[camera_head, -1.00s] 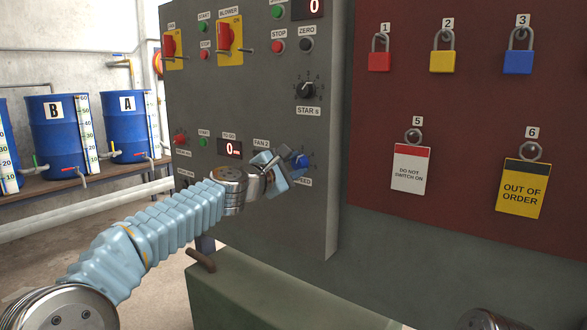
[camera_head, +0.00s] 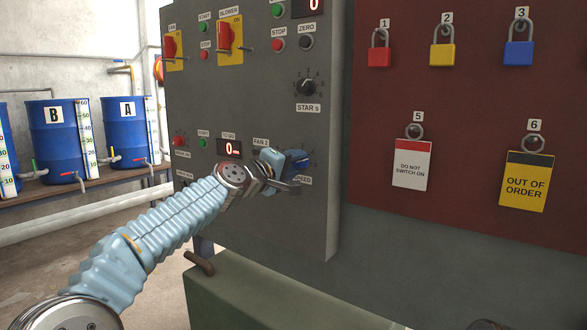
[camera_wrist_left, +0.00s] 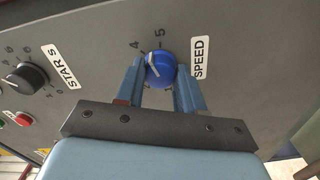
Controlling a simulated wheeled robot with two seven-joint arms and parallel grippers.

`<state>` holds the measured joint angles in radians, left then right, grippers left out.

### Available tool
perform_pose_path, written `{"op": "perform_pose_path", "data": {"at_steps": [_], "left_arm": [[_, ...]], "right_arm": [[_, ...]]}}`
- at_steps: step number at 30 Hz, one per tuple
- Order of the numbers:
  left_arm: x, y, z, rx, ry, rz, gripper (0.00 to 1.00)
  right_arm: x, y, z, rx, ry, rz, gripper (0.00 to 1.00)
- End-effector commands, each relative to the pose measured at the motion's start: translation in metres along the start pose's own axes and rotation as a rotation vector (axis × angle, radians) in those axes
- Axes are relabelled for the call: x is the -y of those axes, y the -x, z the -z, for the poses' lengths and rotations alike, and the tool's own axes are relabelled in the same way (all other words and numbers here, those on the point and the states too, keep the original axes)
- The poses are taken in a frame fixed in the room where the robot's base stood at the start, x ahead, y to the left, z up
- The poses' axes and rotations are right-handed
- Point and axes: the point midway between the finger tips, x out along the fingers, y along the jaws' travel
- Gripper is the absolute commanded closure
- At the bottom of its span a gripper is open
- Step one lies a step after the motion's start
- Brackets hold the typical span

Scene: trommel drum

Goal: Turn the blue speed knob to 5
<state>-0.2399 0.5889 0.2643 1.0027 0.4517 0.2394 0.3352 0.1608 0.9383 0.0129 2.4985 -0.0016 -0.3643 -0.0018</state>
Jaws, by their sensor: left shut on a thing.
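The blue speed knob (camera_wrist_left: 160,70) sits on the grey panel, beside the SPEED label (camera_wrist_left: 199,58) in the left wrist view. A white pointer mark shows on the left part of its face; the exact number it points at is hard to tell. The printed 4 and 5 stand above the knob in that view, the 5 nearly straight above. My left gripper (camera_wrist_left: 161,88) is shut on the knob, one finger on each side. In the head view the knob (camera_head: 302,162) is partly hidden behind my left gripper (camera_head: 289,170). My right gripper is not in view.
The STAR knob (camera_head: 307,87) is above the blue knob on the same panel. The red FAN and BLOWER switches (camera_head: 224,36) are at upper left. Padlocks and tags hang on the red board (camera_head: 470,90) at right. A green cabinet (camera_head: 260,295) stands below.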

Motion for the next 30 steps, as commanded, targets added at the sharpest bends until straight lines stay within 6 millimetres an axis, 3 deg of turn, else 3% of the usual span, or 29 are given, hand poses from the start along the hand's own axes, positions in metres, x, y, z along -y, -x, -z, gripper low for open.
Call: {"op": "perform_pose_path", "data": {"at_steps": [15, 30], "left_arm": [[0.004, -0.001, -0.002, 0.006, -0.404, 0.003, 0.93], [0.004, -0.001, -0.002, 0.007, -0.527, 0.004, 0.93]], "right_arm": [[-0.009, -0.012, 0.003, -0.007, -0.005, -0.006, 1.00], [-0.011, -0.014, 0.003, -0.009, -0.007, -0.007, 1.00]]}}
